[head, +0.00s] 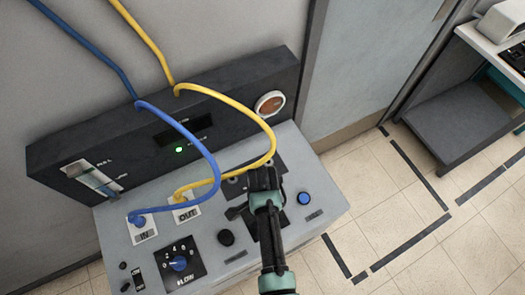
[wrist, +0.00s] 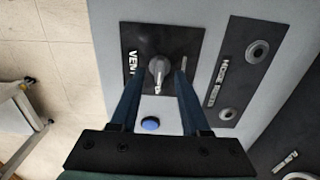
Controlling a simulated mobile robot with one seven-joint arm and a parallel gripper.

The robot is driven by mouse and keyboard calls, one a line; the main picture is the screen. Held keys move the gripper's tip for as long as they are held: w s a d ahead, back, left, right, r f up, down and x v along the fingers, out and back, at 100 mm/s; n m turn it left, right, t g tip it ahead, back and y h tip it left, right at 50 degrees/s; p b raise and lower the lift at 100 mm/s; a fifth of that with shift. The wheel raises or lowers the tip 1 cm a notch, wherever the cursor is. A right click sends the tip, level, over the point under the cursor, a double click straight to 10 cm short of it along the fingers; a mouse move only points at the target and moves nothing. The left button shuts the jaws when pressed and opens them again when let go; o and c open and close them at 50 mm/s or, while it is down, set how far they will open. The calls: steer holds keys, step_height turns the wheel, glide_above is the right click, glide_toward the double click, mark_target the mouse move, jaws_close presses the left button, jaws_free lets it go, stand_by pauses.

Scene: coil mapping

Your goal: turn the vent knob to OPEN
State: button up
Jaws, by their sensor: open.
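The vent knob (wrist: 157,68) is a grey knob on a black plate (wrist: 190,40) lettered VENT, in the wrist view. A pale mark on it points toward the bottom of the picture. No OPEN lettering can be read. My gripper (wrist: 159,77) is open, with one finger on each side of the knob; I cannot tell whether either finger touches it. In the head view my gripper (head: 264,180) is over the right part of the sloped console (head: 320,180) and hides the knob. Part of the black plate shows beside it.
A blue button (head: 304,198) sits right of my gripper. Blue (head: 205,145) and yellow (head: 262,125) hoses arch over the console to IN and OUT ports, the yellow passing close behind my gripper.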

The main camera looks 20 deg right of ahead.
step_height(320, 180, up, 10)
steer(key=shift+r+b, duration=0.25)
steer(key=shift+b, duration=0.15)
stand_by(0.4)
